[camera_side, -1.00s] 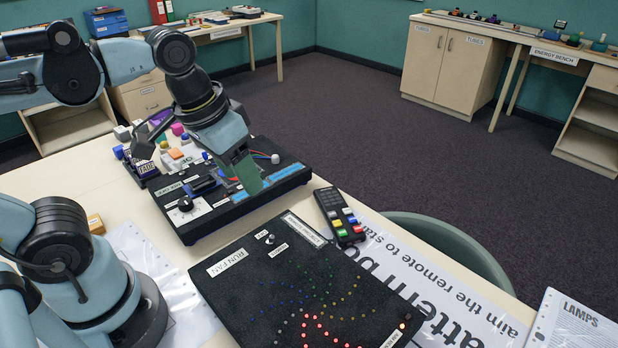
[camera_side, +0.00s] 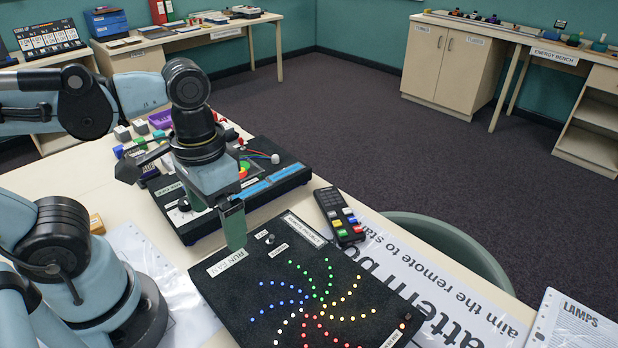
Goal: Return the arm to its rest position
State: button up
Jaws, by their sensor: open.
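My gripper (camera_side: 234,228) points down above the far left part of the black pattern board (camera_side: 225,292), near its "RUN FAN" label. My arm reaches in from the left and bends down over the table. The board's coloured lights are lit in a swirl of green, yellow, red, white and blue.
A black project box (camera_side: 290,181) with knob and wires stands just behind my gripper. A remote (camera_side: 340,216) with coloured buttons lies right of it. A green chair back (camera_side: 450,240) touches the table's right side.

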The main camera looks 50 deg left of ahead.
jog(key=shift+f, duration=0.65)
jog(key=shift+r, duration=0.1)
notch_tip(320, 180, up, 10)
jog(key=f, duration=0.1)
jog(key=w+a+f+t, duration=0.4)
jog(key=w+f+t, duration=0.3)
jog(key=w, duration=0.3)
jog(key=shift+a, duration=0.3)
jog(key=shift+s, duration=0.1)
grip_shut()
dwell(0.4)
dwell(1.2)
